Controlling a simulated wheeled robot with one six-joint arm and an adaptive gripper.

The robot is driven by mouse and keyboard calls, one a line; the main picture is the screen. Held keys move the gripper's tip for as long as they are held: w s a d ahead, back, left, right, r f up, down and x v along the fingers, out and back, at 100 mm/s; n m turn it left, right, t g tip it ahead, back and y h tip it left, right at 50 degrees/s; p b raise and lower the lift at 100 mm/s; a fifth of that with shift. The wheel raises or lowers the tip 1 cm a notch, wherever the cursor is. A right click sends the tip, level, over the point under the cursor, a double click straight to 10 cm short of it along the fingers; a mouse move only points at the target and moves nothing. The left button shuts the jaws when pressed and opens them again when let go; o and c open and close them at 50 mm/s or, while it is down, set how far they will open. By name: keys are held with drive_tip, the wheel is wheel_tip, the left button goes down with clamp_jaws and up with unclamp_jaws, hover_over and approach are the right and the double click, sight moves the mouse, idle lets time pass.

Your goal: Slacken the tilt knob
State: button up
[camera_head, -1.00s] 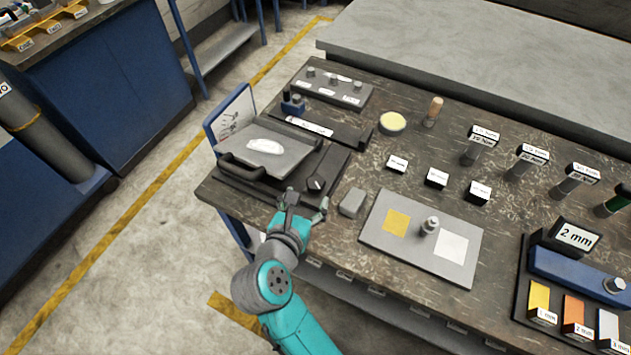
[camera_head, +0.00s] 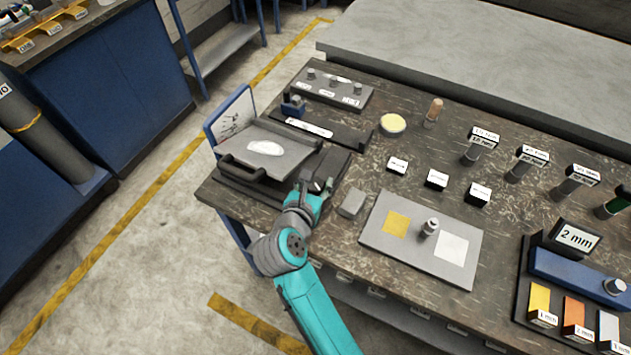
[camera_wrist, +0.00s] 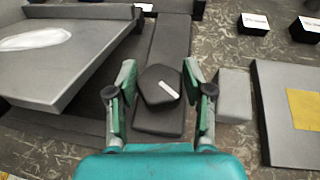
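The tilt knob is a dark, rounded-corner knob (camera_wrist: 158,86) with a white pointer line, on a dark block of the tilting-plate device. In the wrist view it sits between my open gripper's fingers (camera_wrist: 160,95), with a gap showing on each side. In the head view my gripper (camera_head: 317,188) is over the right front of the device and mostly hides the knob. The grey tilting plate (camera_head: 272,150), with a white patch on it, is to the left of the knob. It also shows in the wrist view (camera_wrist: 85,60).
A small grey block (camera_head: 351,202) stands close to the right of my gripper. Beyond it lies a grey plate (camera_head: 385,243) with yellow and white squares and a small knob. Small labelled blocks (camera_head: 397,165) stand behind. The device's front handle (camera_head: 240,168) is at left.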

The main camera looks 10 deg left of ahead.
drive_tip(key=c, duration=0.5)
drive_tip(key=shift+d+n+y, duration=0.15)
drive_tip(key=shift+n+y, duration=0.65)
drive_tip(key=shift+y, duration=0.2)
drive_tip(key=shift+n+y, duration=1.7)
drive_tip(key=shift+y, duration=0.2)
drive_tip(key=o, duration=1.1)
drive_tip(key=shift+o, duration=0.2)
drive_tip(key=v, duration=1.2)
drive_tip(key=shift+r, duration=0.15)
